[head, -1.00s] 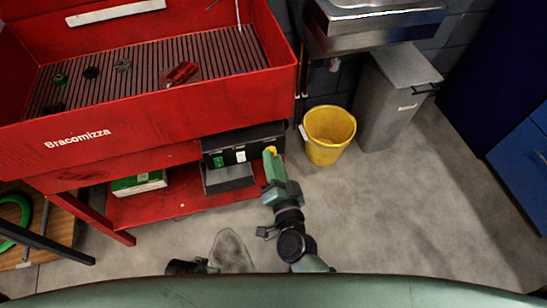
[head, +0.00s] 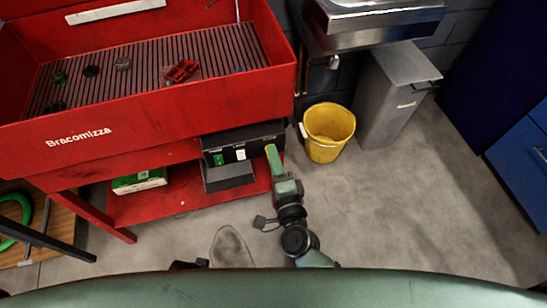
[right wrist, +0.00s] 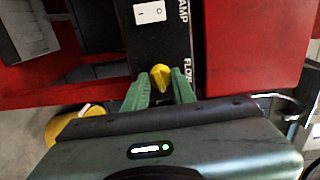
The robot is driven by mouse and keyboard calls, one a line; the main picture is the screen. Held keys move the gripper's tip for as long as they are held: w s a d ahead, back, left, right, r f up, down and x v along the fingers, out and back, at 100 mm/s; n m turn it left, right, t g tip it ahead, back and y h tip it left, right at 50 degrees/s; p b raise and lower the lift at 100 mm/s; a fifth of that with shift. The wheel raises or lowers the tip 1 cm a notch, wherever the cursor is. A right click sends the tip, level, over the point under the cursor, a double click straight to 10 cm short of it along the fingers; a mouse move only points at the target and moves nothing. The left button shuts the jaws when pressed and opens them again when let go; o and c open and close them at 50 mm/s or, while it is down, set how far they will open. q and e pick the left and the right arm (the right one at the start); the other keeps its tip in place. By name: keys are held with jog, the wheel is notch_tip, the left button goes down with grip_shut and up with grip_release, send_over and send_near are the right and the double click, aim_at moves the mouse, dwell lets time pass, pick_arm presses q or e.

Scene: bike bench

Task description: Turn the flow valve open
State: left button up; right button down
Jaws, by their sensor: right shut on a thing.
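The flow valve is a small yellow knob (right wrist: 160,76) on the black control panel (head: 243,141) under the red wash basin. In the right wrist view it sits beside a label that starts "FLOW". My right gripper (right wrist: 160,90) has its two green fingers on either side of the knob and is shut on it. In the head view my right gripper (head: 271,152) reaches up to the panel's right end and its fingers hide most of the knob. My left gripper does not show in the head view.
A yellow bucket (head: 328,132) and a grey bin (head: 392,95) stand to the right. The red basin (head: 150,120) overhangs the panel.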

dwell(0.3)
jog(key=c, duration=1.1)
grip_release()
jog(key=shift+c, duration=0.2)
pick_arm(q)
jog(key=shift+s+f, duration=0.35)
pick_arm(e)
jog(key=v, duration=0.7)
jog(key=shift+s+d, duration=0.15)
jog(key=shift+s, duration=0.25)
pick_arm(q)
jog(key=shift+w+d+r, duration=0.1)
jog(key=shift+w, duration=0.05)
pick_arm(e)
jog(key=shift+f, duration=0.1)
